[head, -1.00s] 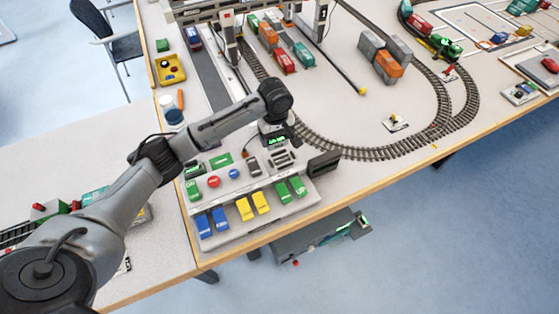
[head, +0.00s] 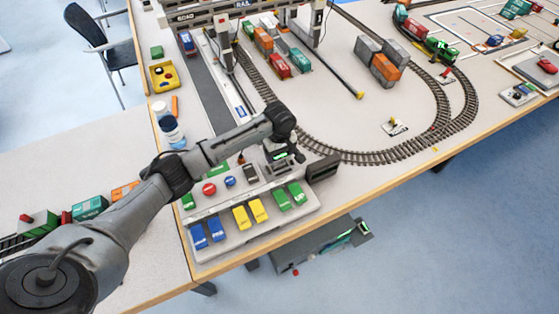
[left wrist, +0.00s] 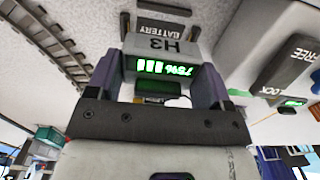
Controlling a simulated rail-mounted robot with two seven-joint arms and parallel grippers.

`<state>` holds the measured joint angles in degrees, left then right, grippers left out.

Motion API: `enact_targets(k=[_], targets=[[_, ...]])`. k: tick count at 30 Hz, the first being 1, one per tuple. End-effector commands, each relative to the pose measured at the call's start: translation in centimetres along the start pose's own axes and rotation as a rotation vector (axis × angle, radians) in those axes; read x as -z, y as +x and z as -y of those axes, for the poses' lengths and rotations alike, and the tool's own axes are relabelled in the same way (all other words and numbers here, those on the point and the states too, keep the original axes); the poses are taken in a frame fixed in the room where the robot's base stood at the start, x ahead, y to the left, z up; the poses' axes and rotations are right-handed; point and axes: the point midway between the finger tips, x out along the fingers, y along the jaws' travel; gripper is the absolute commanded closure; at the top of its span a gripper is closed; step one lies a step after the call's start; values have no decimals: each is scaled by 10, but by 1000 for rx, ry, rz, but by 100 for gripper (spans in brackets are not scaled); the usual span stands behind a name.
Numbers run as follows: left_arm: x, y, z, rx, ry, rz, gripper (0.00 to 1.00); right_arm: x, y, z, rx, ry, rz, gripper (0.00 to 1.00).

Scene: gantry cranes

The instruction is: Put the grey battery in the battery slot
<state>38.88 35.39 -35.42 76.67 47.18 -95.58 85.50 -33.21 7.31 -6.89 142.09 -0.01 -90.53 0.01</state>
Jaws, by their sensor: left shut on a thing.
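In the head view the battery is mostly hidden under my wrist, and only a green glow shows. It is over the back right part of the grey control panel (head: 222,241). A FREE/LOCK unit (left wrist: 284,70) is at the right of the left wrist view. My right gripper is not in view.
The panel carries green, yellow (head: 259,210) and blue buttons (head: 216,229). A dark block (head: 322,168) stands at its right edge. Curved railway track (head: 380,155) runs behind it. Stacked containers (head: 382,66) and a crane (head: 225,45) stand farther back.

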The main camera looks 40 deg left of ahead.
Motion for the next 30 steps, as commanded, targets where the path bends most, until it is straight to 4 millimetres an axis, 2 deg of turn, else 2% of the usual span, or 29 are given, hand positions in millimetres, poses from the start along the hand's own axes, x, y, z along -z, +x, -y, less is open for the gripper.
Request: enact_targets(k=[8,21,22,30], targets=[[0,40,0,1,-1,0,55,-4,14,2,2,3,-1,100],[0,44,0,0,0,0,55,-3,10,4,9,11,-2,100],[0,45,0,1,0,0,25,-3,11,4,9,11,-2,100],[0,45,0,0,0,0,1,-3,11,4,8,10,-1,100]])
